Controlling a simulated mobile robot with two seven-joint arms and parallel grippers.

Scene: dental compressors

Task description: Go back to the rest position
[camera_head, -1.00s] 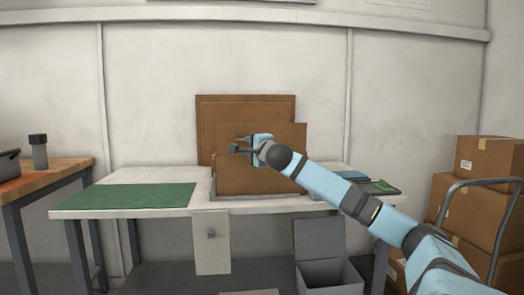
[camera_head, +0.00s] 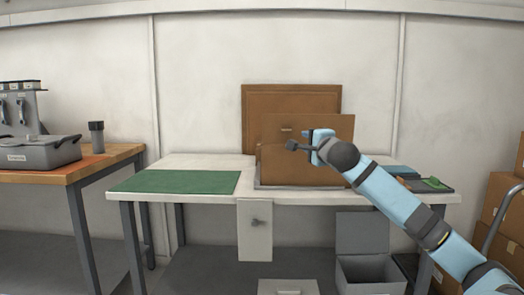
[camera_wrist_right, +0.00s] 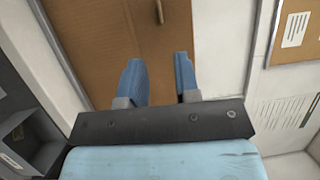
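My right gripper (camera_head: 305,140) is raised in front of the brown panels above the white table (camera_head: 172,168). In the right wrist view the two blue fingers of the right gripper (camera_wrist_right: 160,82) stand apart with nothing between them. Behind them is a brown panel (camera_wrist_right: 95,35) with a small handle (camera_wrist_right: 159,12). My left gripper does not show in either view.
A green mat (camera_head: 180,182) lies on the table's left part. An open grey bin (camera_head: 370,272) stands below the table. A wooden workbench (camera_head: 95,168) with a grey case (camera_head: 40,153) is at the left. Cardboard boxes (camera_head: 500,205) are stacked at the right.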

